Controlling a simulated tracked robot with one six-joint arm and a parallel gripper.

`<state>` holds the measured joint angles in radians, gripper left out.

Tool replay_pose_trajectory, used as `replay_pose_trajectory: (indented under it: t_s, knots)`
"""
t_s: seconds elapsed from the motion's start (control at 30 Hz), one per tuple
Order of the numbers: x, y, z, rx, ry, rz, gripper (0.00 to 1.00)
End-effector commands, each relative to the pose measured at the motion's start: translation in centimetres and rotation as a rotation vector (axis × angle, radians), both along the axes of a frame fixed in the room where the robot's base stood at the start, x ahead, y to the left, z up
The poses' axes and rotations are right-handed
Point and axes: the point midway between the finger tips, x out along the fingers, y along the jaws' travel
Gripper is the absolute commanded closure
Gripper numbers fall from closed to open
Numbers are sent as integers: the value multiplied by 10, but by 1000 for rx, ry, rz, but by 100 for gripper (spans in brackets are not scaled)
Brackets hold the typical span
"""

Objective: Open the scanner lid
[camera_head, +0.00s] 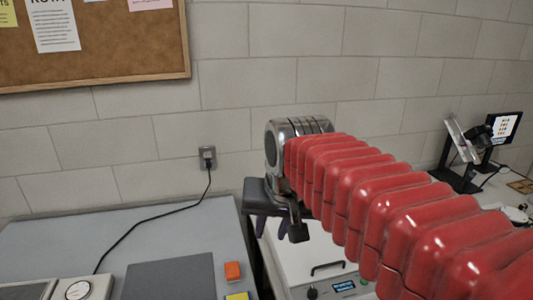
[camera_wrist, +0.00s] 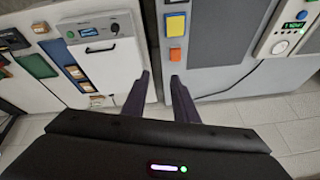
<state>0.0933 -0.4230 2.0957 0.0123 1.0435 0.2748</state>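A white box-shaped unit with a dark bar handle, a knob and a small display, which looks like the scanner (camera_head: 303,262), stands at lower centre in the head view, partly behind my red arm. Its lid looks closed, though its edges are hard to make out. In the wrist view the scanner (camera_wrist: 118,52) is at upper left, with its handle (camera_wrist: 100,49) showing. My gripper (camera_wrist: 160,98) is open and empty, its dark purple fingers apart, to the right of the handle and not touching it. In the head view my gripper (camera_head: 268,222) is partly hidden beside the scanner's far left side.
A grey worktop (camera_head: 130,235) lies left of the scanner, with an orange block (camera_head: 232,271), a yellow block (camera_head: 238,296) and a dark pad (camera_head: 170,278). A black cable runs to a wall socket (camera_head: 207,157). A stand with a screen (camera_head: 503,127) is at far right.

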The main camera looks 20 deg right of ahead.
Motion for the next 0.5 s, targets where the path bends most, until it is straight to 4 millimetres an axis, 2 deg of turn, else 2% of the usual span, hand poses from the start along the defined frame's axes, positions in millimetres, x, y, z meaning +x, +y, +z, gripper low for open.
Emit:
replay_pose_trajectory:
  t_s: [0.1, 0.5]
  knots:
    - [-22, 9, -14, -26, -12, 68, 74]
    - [-85, 29, -68, -114, -51, 284, 74]
